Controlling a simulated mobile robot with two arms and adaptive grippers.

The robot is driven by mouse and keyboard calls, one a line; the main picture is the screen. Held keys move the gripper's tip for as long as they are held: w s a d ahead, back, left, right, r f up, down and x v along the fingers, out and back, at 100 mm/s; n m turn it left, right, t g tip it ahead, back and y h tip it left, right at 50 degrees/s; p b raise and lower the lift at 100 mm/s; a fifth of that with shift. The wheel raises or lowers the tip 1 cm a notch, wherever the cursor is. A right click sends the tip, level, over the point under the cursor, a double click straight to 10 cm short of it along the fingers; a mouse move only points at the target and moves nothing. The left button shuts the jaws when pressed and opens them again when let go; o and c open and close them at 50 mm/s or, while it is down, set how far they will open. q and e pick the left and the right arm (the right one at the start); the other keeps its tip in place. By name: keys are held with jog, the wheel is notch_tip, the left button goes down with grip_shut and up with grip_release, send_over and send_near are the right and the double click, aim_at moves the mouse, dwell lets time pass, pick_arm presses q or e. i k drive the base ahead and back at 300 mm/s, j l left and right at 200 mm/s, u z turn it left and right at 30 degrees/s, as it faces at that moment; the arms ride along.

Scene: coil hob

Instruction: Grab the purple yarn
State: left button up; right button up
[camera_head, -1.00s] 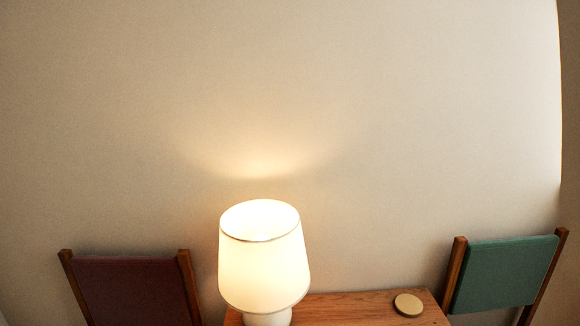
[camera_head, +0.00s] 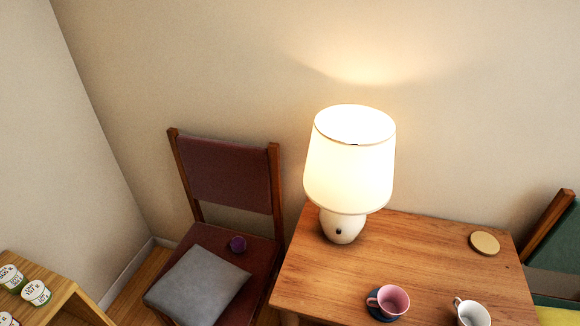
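A small round purple yarn ball (camera_head: 238,244) rests on the dark red seat of the left chair (camera_head: 228,172). It lies just behind a grey cushion (camera_head: 200,286) on the same seat, near the chair's backrest. Neither of my grippers shows in the head view.
A wooden table (camera_head: 420,250) stands right of the chair. It bears a lit white lamp (camera_head: 350,165), a pink cup (camera_head: 390,299), a white cup (camera_head: 471,313) and a round tan disc (camera_head: 485,242). A wooden shelf (camera_head: 62,290) with small tubs is at lower left. A green chair (camera_head: 553,255) is at right.

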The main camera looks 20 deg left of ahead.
aim_at(238, 244)
jog(key=u, duration=0.7)
